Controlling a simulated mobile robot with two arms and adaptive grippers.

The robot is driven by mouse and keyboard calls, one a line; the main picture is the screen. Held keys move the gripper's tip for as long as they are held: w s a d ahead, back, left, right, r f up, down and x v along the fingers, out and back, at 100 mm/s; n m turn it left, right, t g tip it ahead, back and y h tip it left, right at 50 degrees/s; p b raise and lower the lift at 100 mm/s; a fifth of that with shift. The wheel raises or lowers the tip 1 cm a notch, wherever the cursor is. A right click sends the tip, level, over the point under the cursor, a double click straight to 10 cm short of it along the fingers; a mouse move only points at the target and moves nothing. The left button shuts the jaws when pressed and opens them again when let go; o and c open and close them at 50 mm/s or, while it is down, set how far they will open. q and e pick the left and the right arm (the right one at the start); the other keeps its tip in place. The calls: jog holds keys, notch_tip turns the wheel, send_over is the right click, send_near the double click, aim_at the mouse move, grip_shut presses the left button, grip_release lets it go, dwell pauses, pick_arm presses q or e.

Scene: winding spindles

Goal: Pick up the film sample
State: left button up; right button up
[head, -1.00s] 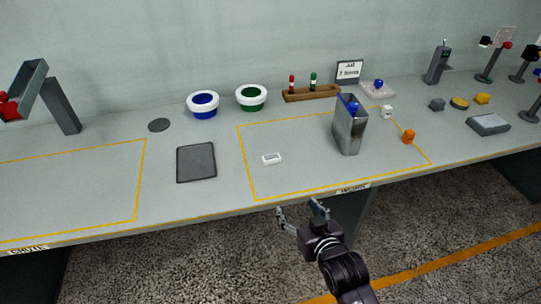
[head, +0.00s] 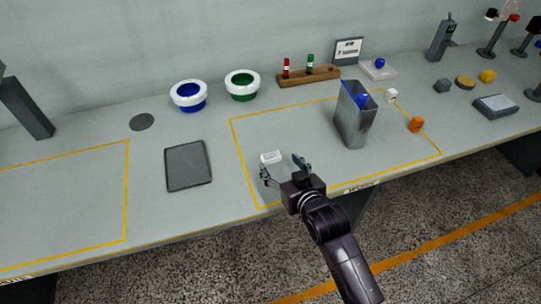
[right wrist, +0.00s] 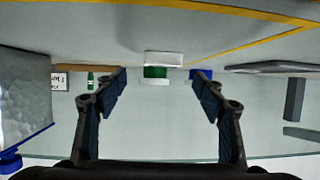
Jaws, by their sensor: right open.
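A small white block with a grey top patch, which I take for the film sample (head: 271,157), lies on the bench inside the right yellow outline. My right gripper (head: 281,167) is open and empty, just on the front side of the block, with its fingers pointing towards it. In the right wrist view, which is upside down, the white block (right wrist: 164,58) shows beyond and between the spread fingers (right wrist: 160,78). No finger visibly touches it. My left gripper is not in view.
A dark flat tray (head: 188,181) lies left. Blue (head: 188,104) and green (head: 243,94) bowls with white rims stand behind.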

aim_at(272, 158)
jog(key=shift+w+a+f, duration=0.25)
jog(key=shift+w+a, duration=0.05)
jog(key=shift+w, duration=0.25)
jog(key=x, duration=0.3)
jog(key=shift+a+f+p, duration=0.15)
jog(key=shift+p, duration=0.15)
jog(key=shift+w+a+f, duration=0.15)
jog(key=shift+w+f, duration=0.1)
jog(key=shift+w, duration=0.2)
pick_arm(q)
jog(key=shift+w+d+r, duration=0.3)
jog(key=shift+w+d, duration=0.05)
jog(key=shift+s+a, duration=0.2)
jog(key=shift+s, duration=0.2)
pick_arm(e)
jog(key=c, duration=0.9)
